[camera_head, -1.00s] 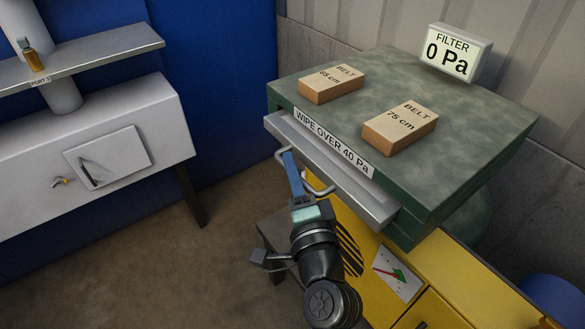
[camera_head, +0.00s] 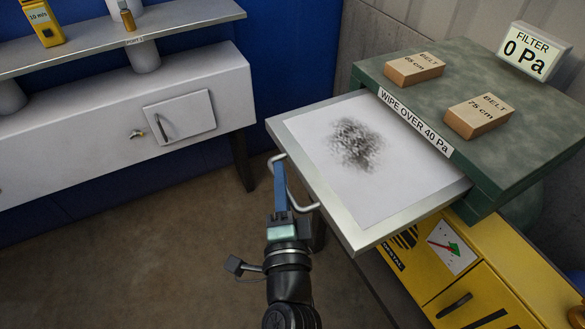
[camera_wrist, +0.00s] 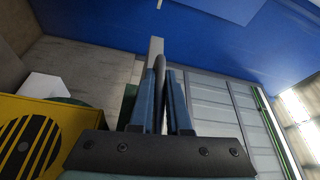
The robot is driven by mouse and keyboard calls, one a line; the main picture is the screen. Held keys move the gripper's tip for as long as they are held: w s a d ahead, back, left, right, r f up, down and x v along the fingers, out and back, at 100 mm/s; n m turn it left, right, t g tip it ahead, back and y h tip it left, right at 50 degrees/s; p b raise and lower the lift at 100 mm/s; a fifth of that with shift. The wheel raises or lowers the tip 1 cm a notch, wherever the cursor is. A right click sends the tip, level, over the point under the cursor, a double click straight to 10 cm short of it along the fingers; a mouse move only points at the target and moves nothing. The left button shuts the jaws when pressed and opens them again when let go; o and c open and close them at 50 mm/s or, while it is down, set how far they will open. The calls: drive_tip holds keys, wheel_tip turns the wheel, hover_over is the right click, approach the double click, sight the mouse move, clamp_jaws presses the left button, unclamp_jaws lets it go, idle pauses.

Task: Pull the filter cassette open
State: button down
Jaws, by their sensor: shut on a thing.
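The filter cassette (camera_head: 400,195) is a flat metal-framed drawer pulled far out of the green housing (camera_head: 475,65). Its white filter sheet carries a dark soot patch (camera_head: 355,143). A bar handle (camera_head: 304,197) runs along its front edge. My gripper (camera_head: 280,172) is at the left part of this handle, its blue fingers shut on it. In the wrist view the fingers (camera_wrist: 166,95) stand close together around a dark, narrow bar; the cassette itself is hard to make out there.
Two belt boxes, 65 cm (camera_head: 413,69) and 75 cm (camera_head: 479,116), lie on the housing. The filter display (camera_head: 533,50) reads 0 Pa. A yellow cabinet (camera_head: 500,280) stands below. A grey bench unit (camera_head: 120,115) and shelf are at left, with open floor between.

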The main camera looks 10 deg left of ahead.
drive_tip(key=c, duration=0.9)
unclamp_jaws()
drive_tip(key=shift+s, duration=0.1)
drive_tip(key=shift+s+d+f+b, duration=0.1)
drive_tip(key=shift+s+f+b, duration=0.15)
drive_tip(key=shift+s, duration=0.3)
drive_tip(key=shift+b+v, duration=2.35)
drive_tip(key=shift+v, duration=3.5)
drive_tip(key=shift+r, duration=0.15)
